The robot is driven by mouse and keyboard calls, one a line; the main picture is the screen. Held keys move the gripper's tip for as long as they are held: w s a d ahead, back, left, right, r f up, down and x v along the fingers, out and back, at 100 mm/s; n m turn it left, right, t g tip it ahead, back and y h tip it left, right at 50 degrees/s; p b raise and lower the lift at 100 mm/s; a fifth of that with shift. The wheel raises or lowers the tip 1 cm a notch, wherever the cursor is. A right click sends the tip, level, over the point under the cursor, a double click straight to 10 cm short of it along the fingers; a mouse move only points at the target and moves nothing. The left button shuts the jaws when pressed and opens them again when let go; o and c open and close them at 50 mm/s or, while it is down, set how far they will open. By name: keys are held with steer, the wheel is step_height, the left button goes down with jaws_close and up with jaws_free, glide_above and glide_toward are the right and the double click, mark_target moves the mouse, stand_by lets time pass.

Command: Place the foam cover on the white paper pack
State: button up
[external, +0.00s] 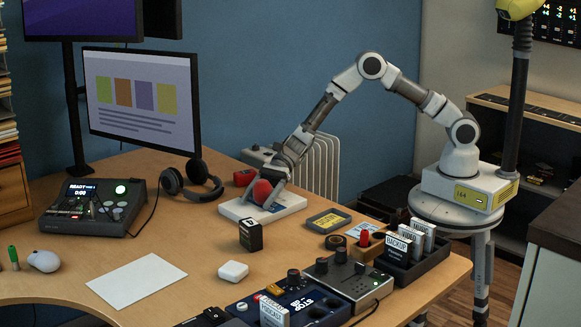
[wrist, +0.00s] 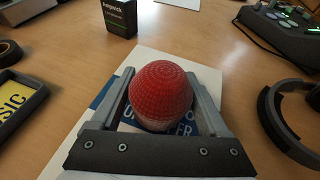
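The foam cover (external: 262,192) is a red dome with a paler lower band. It also shows upright between my fingers in the wrist view (wrist: 162,94). The white paper pack (external: 238,210) lies flat on the desk, with a blue printed label; it shows beneath my gripper in the wrist view (wrist: 143,61). My gripper (external: 268,188) is low over the pack, with one finger on each side of the foam cover (wrist: 162,90). The fingers are close to its sides; whether they touch it, and whether its base rests on the pack, I cannot tell.
A red object (external: 244,177) stands behind the pack. Headphones (external: 190,180) lie to its left. A black box (external: 250,235) and a yellow-labelled case (external: 328,221) are in front. A card tray (external: 412,257) stands at right. The desk near the blank sheet (external: 137,280) is partly clear.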

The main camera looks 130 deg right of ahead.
steer(key=shift+o, duration=0.9)
steer(key=shift+r, duration=0.15)
steer(key=shift+s+d+r+p, duration=0.1)
steer(key=shift+s+r+p, duration=0.1)
steer(key=shift+s+p, duration=0.1)
steer(key=p+v, duration=0.2)
steer(key=v, duration=0.9)
steer(key=shift+s, duration=0.2)
